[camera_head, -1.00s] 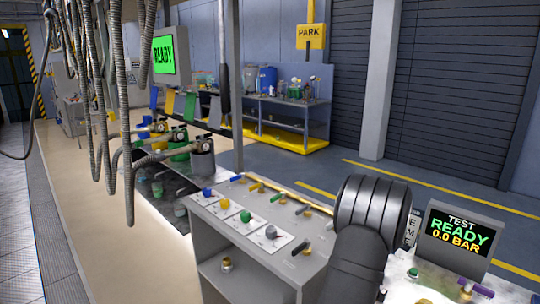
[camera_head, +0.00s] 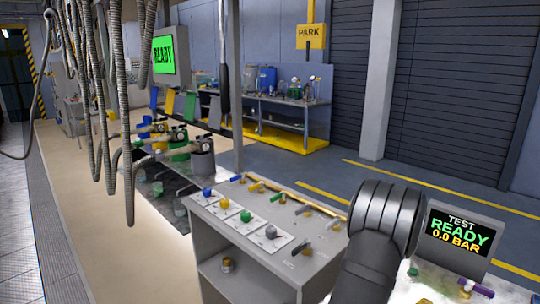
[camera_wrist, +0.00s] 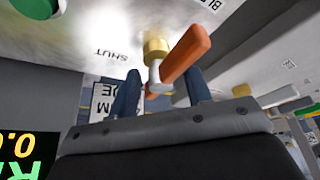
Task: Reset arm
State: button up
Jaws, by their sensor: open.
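My gripper (camera_wrist: 163,74) shows in the wrist view as two blue-grey fingers standing apart, open. An orange valve lever (camera_wrist: 186,54) on a brass stem (camera_wrist: 155,46) is at the fingertips, and its near end overlaps the gap between them. I cannot tell whether a finger touches it. The lever sits on a pale panel (camera_wrist: 100,32) marked SHUT. In the head view my arm covers the right foreground and the gripper is hidden.
A test screen (camera_head: 459,233) reading READY 0.0 BAR stands right of my arm. A grey bench (camera_head: 262,232) with coloured knobs is to the left. A purple-handled valve (camera_head: 475,281) is at the lower right. Hoses (camera_head: 128,150) hang at the left.

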jog(key=shift+n, duration=0.6)
jog(key=shift+o, duration=0.2)
dwell(0.4)
